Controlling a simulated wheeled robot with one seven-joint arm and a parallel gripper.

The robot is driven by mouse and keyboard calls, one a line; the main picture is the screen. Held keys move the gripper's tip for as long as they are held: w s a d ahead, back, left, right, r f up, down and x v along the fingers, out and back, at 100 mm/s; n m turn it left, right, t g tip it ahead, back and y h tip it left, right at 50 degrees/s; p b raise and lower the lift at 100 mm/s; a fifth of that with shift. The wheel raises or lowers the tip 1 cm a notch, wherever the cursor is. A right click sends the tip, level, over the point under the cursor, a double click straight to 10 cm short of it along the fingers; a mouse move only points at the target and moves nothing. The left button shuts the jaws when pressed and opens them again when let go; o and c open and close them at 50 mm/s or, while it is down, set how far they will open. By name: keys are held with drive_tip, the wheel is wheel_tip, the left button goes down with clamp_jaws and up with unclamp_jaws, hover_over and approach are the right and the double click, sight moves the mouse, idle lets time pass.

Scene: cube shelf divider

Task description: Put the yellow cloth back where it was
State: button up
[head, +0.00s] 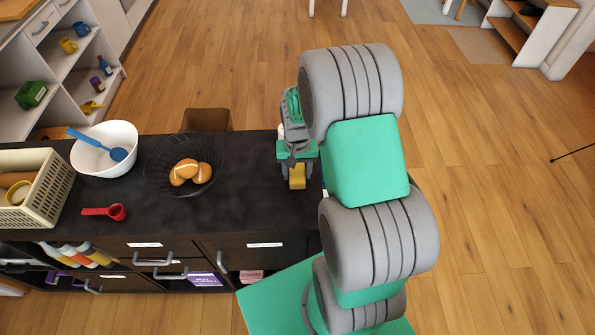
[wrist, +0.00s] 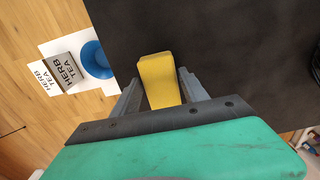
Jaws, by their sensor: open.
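A yellow block-like piece (head: 297,182), which I take to be the yellow cloth, is at the right part of the dark counter, just below my gripper (head: 298,166). In the wrist view the yellow piece (wrist: 160,85) lies between my two grey fingers, close to the counter's edge. My gripper (wrist: 158,77) is open around it, with a gap visible at least on the right side. I cannot tell whether the piece rests on the counter. My arm hides the counter's right end in the head view.
On the counter (head: 140,225) stand a black wire bowl (head: 158,170) with brown items, a white bowl (head: 88,160) with a blue utensil, a red scoop (head: 105,212) and a cream basket (head: 52,200). A herb tea box (wrist: 68,72) and blue round thing (wrist: 96,58) lie beyond the counter edge.

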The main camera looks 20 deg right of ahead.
sight(297, 174)
drive_tip(key=shift+o, duration=0.5)
drive_tip(key=o, duration=0.5)
drive_tip(key=shift+c, duration=0.2)
wheel_tip(297, 174, up, 8)
drive_tip(key=p, duration=0.5)
drive_tip(key=shift+p, duration=0.35)
